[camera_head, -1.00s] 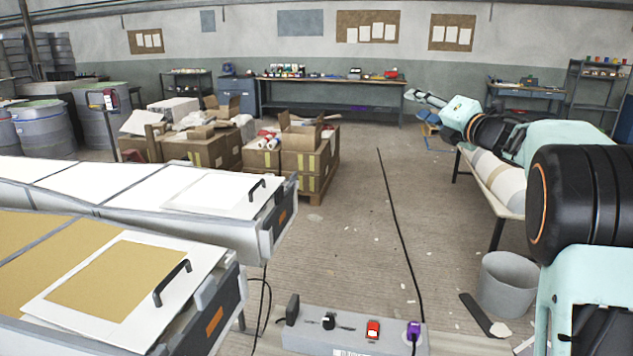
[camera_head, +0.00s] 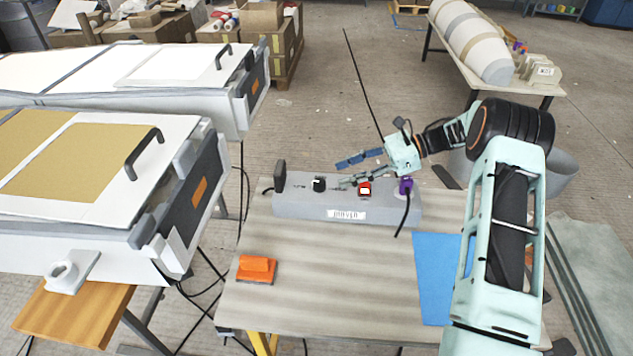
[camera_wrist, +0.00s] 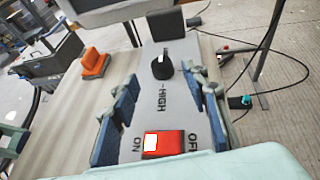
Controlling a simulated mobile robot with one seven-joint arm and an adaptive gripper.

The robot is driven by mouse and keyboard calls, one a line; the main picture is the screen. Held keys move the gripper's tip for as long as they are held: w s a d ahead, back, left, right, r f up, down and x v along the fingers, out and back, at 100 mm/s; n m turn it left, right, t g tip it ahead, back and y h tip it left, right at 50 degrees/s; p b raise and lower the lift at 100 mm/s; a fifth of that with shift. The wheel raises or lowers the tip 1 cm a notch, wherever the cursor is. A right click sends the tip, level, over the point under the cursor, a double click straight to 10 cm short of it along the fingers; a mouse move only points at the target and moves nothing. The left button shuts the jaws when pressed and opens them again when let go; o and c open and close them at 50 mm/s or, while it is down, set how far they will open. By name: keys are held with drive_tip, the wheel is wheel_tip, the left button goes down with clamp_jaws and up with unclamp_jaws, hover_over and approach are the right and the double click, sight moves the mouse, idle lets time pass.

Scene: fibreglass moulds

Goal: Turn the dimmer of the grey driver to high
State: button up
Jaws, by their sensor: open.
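The grey driver (camera_head: 345,208) is a long box on the bench, labelled DRIVER on its front. Its dimmer is a black knob (camera_head: 319,184) on the top face, left of a red switch (camera_head: 364,188). In the wrist view, the knob (camera_wrist: 162,69) shows a small white mark on its upper side, and the word HIGH runs from it toward the red switch (camera_wrist: 164,143), marked ON and OFF. My gripper (camera_head: 341,173) is open above the driver, its fingers pointing left toward the knob. In the wrist view, the blue-padded fingers (camera_wrist: 162,84) lie either side of the knob's line, apart from it.
A black upright piece (camera_head: 280,176) stands at the driver's left end. A purple plug (camera_head: 406,186) with a black cable is at its right end. An orange block (camera_head: 257,269) and blue sheet (camera_head: 436,278) lie on the bench. White moulds (camera_head: 185,175) stand at left.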

sight(320, 181)
drive_tip(key=x, duration=0.8)
clamp_jaws()
